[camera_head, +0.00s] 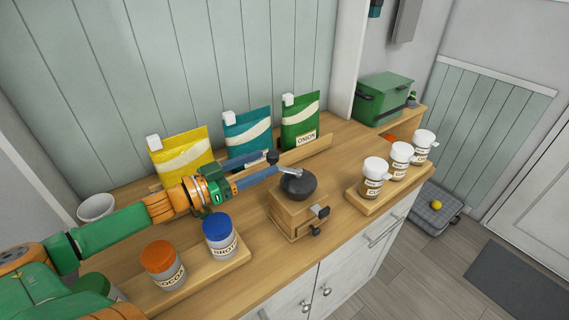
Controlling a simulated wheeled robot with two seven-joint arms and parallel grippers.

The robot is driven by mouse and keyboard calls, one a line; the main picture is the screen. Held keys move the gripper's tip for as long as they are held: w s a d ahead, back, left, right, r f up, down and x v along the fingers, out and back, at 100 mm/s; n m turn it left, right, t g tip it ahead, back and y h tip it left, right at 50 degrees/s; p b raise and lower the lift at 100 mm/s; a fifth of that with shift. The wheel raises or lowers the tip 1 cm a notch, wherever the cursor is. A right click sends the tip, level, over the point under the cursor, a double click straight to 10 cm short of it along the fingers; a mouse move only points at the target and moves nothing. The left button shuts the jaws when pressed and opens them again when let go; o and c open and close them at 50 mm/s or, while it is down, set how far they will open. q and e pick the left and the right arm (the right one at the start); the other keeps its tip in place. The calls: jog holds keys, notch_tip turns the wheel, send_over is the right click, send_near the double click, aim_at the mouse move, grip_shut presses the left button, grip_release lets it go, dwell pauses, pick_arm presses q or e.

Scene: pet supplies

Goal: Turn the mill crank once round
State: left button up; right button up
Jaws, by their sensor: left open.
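The mill has a wooden box base (290,217) with a small knobbed drawer and a dark round top (299,184). Its metal crank (289,171) lies across the top and points up and left to a dark knob (272,156). My left gripper (270,163) reaches in from the left with its two blue fingers open. The fingertips are right by the knob, one on its far side and one on its near side in the picture. I cannot tell if either touches it. My right gripper is not in view.
Yellow, teal and green bags (299,120) stand at the back. Jars labelled on a board (219,235) stand front left, below my left arm. Three white-lidded jars (374,177) stand on a board to the right. A green box (383,99) is at the back right.

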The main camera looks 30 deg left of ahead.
aim_at(278, 155)
pick_arm(q)
jog(key=shift+b+x, duration=2.05)
jog(key=shift+x, duration=0.2)
jog(key=shift+w, duration=0.25)
jog(key=shift+w+r+p, duration=0.15)
jog(key=shift+w+p, duration=0.05)
jog(key=shift+p, duration=0.1)
jog(key=shift+p+x, duration=0.3)
jog(key=shift+x, duration=0.6)
jog(key=shift+d, duration=0.1)
grip_shut()
